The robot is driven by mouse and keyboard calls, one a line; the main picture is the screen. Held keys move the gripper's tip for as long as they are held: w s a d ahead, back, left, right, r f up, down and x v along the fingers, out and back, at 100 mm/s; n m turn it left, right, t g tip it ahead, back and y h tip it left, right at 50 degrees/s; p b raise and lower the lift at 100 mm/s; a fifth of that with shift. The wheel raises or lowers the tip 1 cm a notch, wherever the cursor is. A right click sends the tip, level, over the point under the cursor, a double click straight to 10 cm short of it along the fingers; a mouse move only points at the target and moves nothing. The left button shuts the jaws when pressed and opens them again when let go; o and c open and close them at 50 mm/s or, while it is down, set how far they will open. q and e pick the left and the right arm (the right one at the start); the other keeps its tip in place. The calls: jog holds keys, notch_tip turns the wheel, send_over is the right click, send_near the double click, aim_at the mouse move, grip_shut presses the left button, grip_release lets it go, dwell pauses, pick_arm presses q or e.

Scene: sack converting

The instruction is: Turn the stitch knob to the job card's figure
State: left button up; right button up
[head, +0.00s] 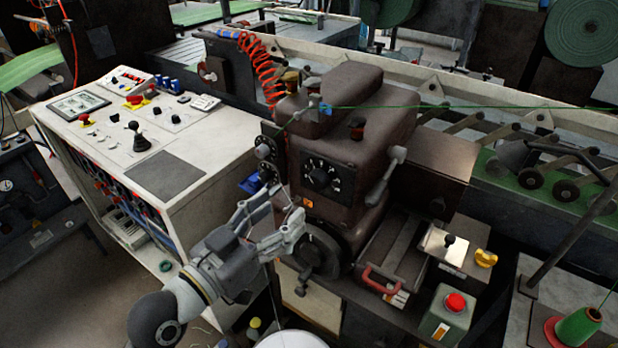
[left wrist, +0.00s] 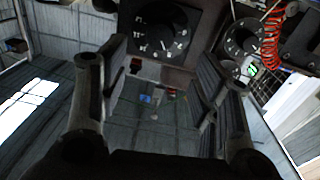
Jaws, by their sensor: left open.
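A dark sewing machine head (head: 345,125) carries a black round knob (head: 318,179) on a black plate with white figures. The wrist view shows this knob (left wrist: 160,40) at the top, beyond my fingers; its exact setting is too small to read. A second dial (head: 264,151) sits on the machine's left side and also shows in the wrist view (left wrist: 242,40). I cannot tell from any label which is the stitch knob. My left gripper (head: 292,208) is open and empty, just below and left of the front knob, apart from it. No job card is clearly recognisable.
A handwheel (head: 318,250) is close below my left gripper. A lever (head: 388,175) projects at the machine's right. A white control console (head: 190,150) stands left, and a red coiled hose (head: 265,68) hangs behind.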

aim_at(313, 183)
pick_arm(q)
jog(key=p+x, duration=0.2)
jog(key=x, duration=0.6)
jog(key=shift+w+d, duration=0.1)
jog(key=shift+w, duration=0.05)
jog(key=shift+w+d, duration=0.35)
jog(key=shift+w, duration=0.1)
pick_arm(e)
jog(key=shift+s+d+r, duration=0.1)
jog(key=shift+d+r, duration=0.05)
jog(key=shift+r, duration=1.15)
pick_arm(q)
jog(key=shift+c, duration=0.3)
jog(key=c, duration=1)
pick_arm(e)
jog(key=shift+a, duration=0.2)
